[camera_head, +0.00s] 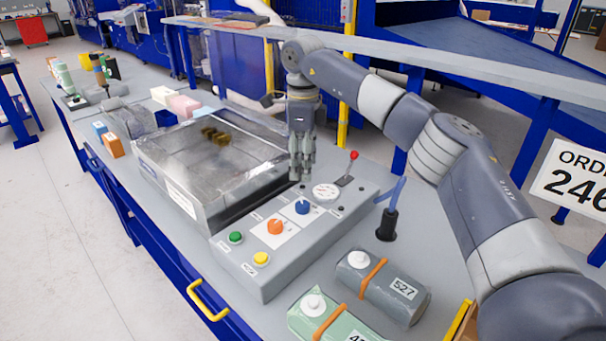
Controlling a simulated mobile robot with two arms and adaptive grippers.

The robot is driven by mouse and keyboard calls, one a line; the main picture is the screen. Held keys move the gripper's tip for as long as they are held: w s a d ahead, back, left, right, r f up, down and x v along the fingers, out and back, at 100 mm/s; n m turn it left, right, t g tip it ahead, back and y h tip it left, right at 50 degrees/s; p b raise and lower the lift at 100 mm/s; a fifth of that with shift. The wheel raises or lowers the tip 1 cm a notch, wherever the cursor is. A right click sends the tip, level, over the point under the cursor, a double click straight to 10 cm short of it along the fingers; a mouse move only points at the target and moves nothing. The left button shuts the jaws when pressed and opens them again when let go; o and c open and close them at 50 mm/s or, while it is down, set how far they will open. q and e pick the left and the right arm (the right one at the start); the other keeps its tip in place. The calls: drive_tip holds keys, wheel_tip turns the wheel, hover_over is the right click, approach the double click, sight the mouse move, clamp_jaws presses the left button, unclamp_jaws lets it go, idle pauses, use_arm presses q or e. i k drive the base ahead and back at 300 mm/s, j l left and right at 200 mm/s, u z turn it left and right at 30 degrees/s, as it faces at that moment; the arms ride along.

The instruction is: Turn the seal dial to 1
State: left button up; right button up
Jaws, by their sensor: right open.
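The control panel (295,255) is a grey sloped box on the bench. It carries an orange dial (275,227) and a blue dial (302,207) on white label plates. The lettering is too small to read, so I cannot tell which is the seal dial or what number either points to. My right gripper (302,172) points down, open and empty, above the panel's far edge. It is beyond the blue dial and apart from it. My left gripper is not in view.
The panel also has green (236,237) and yellow (261,258) buttons, a white round gauge (325,192) and a red-knobbed lever (347,170). A clear-lidded machine (205,165) stands left. Strapped grey (382,285) and green (325,318) packs lie in front at right.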

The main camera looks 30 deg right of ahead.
sight(275, 226)
drive_tip(key=k+j, duration=0.5)
drive_tip(key=k, duration=0.15)
drive_tip(key=k+j, duration=0.5)
drive_tip(key=k, duration=0.2)
